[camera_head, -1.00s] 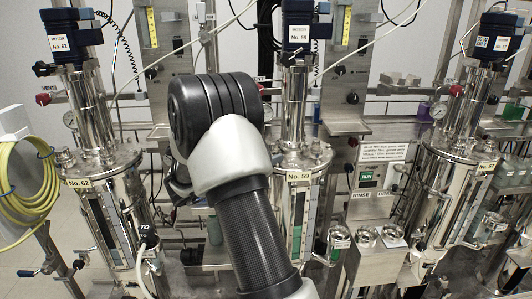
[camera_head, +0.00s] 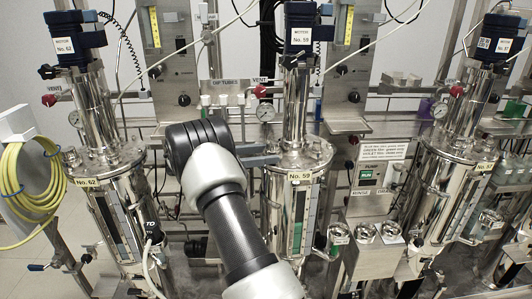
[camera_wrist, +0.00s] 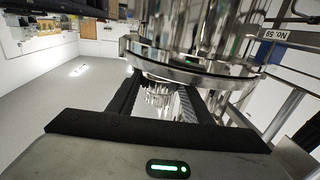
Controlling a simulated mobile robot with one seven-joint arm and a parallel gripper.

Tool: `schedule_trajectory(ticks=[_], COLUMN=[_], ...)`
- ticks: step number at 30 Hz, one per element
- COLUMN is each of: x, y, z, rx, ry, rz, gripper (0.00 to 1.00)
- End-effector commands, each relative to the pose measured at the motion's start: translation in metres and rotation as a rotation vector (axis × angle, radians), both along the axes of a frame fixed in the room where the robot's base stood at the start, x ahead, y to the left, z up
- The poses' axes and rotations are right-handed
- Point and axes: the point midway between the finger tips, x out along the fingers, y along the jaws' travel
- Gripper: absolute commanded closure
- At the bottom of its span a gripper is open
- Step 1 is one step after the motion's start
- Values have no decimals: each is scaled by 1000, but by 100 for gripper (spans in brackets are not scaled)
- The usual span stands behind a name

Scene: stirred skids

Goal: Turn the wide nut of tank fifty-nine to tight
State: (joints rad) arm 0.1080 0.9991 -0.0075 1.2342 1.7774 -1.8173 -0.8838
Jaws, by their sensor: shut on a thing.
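Tank fifty-nine (camera_head: 301,205) is a shiny steel vessel with a "No. 59" label, under a dark blue motor (camera_head: 302,28). My gripper (camera_wrist: 160,92) is at this tank, to the left of its central column in the head view. In the wrist view its two dark fingers reach under a wide polished flange (camera_wrist: 190,72). They are shut on a shiny metal part between them, which looks like the wide nut (camera_wrist: 158,98). The flange and fingers hide much of it. The nut cannot be made out in the head view.
Tank sixty-two (camera_head: 112,215) stands at left and another tank (camera_head: 445,205) at right. A yellow hose coil (camera_head: 30,180) hangs at far left.

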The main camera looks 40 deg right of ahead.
Motion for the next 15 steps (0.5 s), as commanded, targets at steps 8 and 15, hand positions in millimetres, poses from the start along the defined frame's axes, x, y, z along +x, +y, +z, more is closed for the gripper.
schedule_trajectory(ticks=[8, 15], x=[2, 2], y=[-2, -3], z=[0, 0], rx=[-3, -2], ry=[-1, 0], rz=[-104, -153], gripper=[77, 77])
